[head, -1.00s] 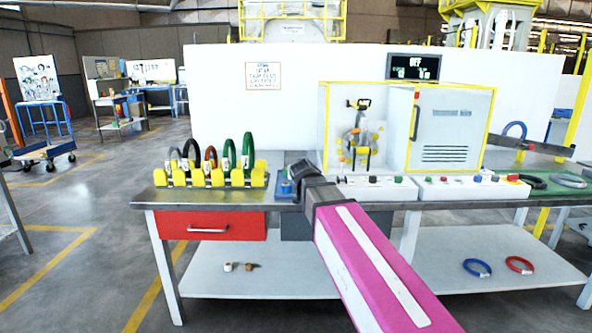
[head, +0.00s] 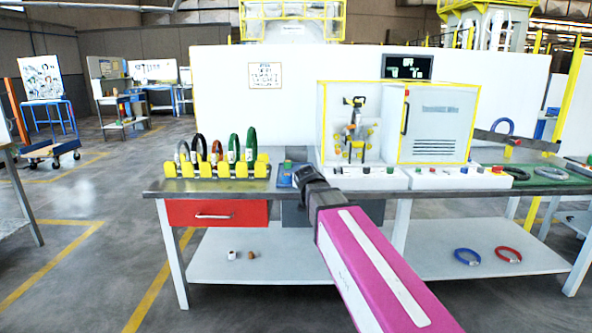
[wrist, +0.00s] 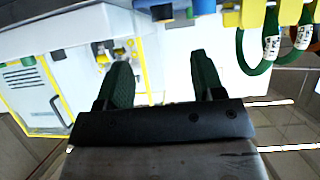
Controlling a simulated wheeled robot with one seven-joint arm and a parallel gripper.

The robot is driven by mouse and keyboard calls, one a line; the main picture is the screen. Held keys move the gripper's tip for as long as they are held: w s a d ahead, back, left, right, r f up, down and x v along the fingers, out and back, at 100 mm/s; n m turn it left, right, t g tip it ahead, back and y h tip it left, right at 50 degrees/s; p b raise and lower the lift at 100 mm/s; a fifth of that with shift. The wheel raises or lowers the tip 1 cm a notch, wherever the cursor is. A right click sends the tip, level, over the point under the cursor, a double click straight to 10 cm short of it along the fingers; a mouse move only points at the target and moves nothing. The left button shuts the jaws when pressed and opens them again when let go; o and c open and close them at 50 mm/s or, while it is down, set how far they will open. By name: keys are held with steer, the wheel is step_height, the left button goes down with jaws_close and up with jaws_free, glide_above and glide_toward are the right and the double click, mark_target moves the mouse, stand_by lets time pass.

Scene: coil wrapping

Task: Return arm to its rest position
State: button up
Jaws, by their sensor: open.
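My arm (head: 375,265), with its magenta and white link, reaches from the lower right toward the workbench. My gripper (wrist: 160,80) shows in the wrist view with two dark green fingers apart and nothing between them. In the head view its fingers are hard to make out at the dark arm end, which appears in front of the bench's middle. No coil is in the gripper.
The workbench (head: 365,208) spans the view. A yellow rack (head: 217,170) holds several upright coils at left. A wrapping machine (head: 435,125) with a yellow frame stands at centre right. Blue (head: 467,257) and red (head: 508,255) coils lie on the lower shelf.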

steer(key=s+d+f+g+h, duration=0.1)
steer(key=s+d+f+g, duration=0.3)
steer(key=f, duration=0.4)
steer(key=s+d+f+g, duration=0.2)
steer(key=s+d+f, duration=0.3)
steer(key=f, duration=0.4)
steer(key=s+d+f+g, duration=0.3)
steer(key=s+f, duration=0.3)
steer(key=s, duration=0.2)
steer(key=s+d+f+g+y, duration=0.1)
steer(key=s+d+f+g, duration=0.2)
steer(key=s+f, duration=0.4)
steer(key=shift+s+f+g, duration=0.3)
steer(key=shift+s, duration=0.15)
